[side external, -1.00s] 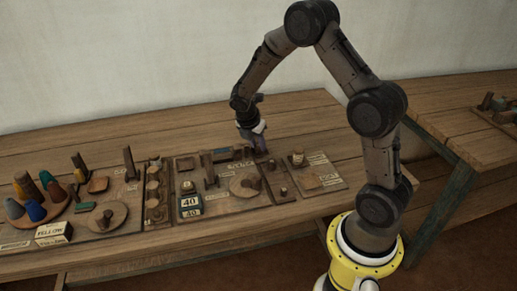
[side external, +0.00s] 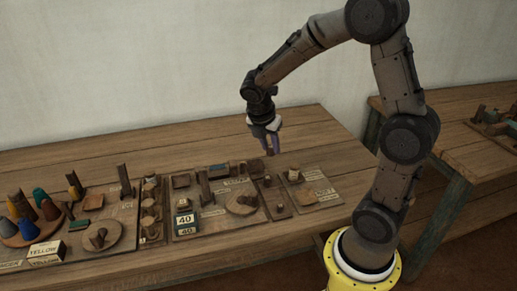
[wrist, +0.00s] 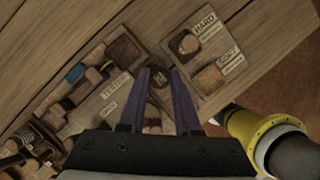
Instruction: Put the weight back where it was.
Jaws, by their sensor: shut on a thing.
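My gripper (side external: 268,148) is above the back edge of the small boards in the side view. Its purple fingers (wrist: 160,77) are shut on a small dark brown piece, which I take to be the weight (wrist: 160,82). It shows between the fingertips in the wrist view, with a faint pale mark on top. In the side view the fingers mostly hide it. It appears held clear of the table, over or near the narrow board (side external: 275,197) between the tester board and the hard/soft board. The exact height is hard to tell.
The hard/soft board (wrist: 204,90) carries a round pale-topped piece (wrist: 187,43) and a square brown pad (wrist: 208,78). The tester board (side external: 215,222) holds a round disc (side external: 241,202), an upright post and a "40" box (side external: 184,223). Coloured cones (side external: 40,197) stand at far left.

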